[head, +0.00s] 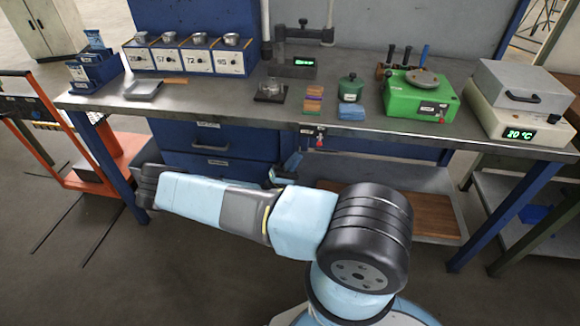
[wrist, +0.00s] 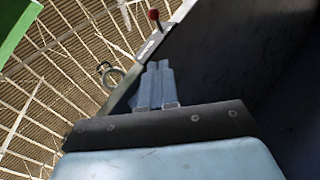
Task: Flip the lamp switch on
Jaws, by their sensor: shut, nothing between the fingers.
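A small switch with a red-tipped lever (head: 320,138) is mounted on the front edge of the workbench, near its middle. My gripper (head: 294,158) is below the bench edge, a little left of the switch in the head view. In the wrist view the two light blue fingers (wrist: 158,64) lie together, empty, pointing towards the switch. A clear gap separates the fingertips from the lever. Any writing on the plate is too small to read.
Blue drawers (head: 215,140) are under the bench. An orange cart (head: 60,165) stands at left.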

